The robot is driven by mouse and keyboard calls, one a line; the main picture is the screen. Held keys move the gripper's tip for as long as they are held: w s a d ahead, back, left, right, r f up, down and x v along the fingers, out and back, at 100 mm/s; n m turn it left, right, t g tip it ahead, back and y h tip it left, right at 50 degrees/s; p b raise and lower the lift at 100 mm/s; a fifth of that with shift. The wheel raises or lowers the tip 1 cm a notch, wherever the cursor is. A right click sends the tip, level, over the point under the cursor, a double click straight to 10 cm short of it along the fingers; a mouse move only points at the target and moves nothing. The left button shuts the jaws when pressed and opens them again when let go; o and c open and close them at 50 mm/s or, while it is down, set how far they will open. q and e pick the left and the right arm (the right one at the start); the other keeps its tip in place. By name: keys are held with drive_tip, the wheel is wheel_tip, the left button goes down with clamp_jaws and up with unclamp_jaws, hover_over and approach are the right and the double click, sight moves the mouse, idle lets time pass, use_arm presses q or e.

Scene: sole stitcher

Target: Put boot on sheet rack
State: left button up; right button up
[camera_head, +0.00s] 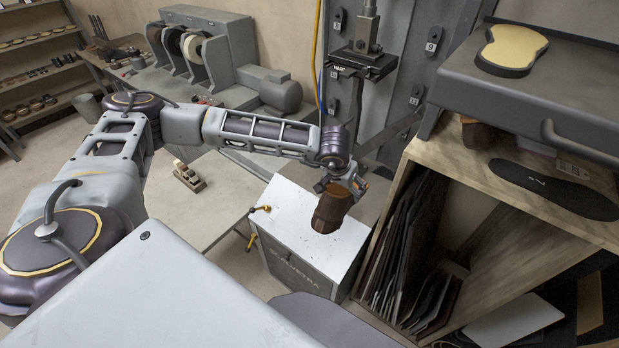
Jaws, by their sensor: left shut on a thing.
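A brown boot (331,208) hangs from my left gripper (346,184), which is shut on it. The boot is in front of the white cabinet in the picture; I cannot tell how far above the cabinet it is. The wooden sheet rack (580,220) stands at the right, with several dark sheets (400,255) upright in its lower compartment. A black sole (555,190) lies on the rack's top board. My right gripper is not in view.
A white cabinet (300,255) stands left of the rack. A grey tray-like surface (540,95) with a pale-topped sole (512,46) overhangs the rack's top. A brown object (475,133) sits beneath its edge. A grey press column (362,55) rises behind my gripper.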

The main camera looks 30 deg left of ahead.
use_arm(q)
drive_tip(key=shift+s+d+f, duration=0.2)
drive_tip(key=shift+f, duration=0.25)
drive_tip(key=shift+s+a+f, duration=0.2)
drive_tip(key=shift+s+f, duration=0.4)
drive_tip(key=shift+f, duration=0.3)
drive_tip(key=s+f, duration=0.1)
drive_tip(key=f, duration=0.1)
drive_tip(key=s+f+b, duration=0.1)
drive_tip(key=f, duration=0.1)
drive_tip(key=s+f+b, duration=0.1)
drive_tip(key=f, duration=0.1)
drive_tip(key=shift+s+d+f, duration=0.1)
drive_tip(key=shift+s+f, duration=0.2)
drive_tip(key=shift+s, duration=0.05)
drive_tip(key=shift+w+a+f+n+b, duration=0.2)
drive_tip(key=shift+a+f+n+b, duration=0.1)
drive_tip(key=shift+f, duration=0.25)
drive_tip(key=w+a+n+y+b, duration=0.2)
drive_tip(key=w+a+n, duration=0.3)
drive_tip(key=w+a, duration=0.45)
drive_tip(key=s+a+r+n+g+y, duration=0.1)
drive_tip(key=a+r+n+g, duration=0.1)
drive_tip(key=a+n, duration=0.3)
drive_tip(key=s+a+r+n+g+y, duration=0.1)
drive_tip(key=a+r+n+y, duration=0.1)
drive_tip(key=a+n, duration=0.4)
drive_tip(key=shift+s+a+r+g, duration=0.4)
drive_tip(key=shift+a+r, duration=0.5)
drive_tip(key=shift+a, duration=1.2)
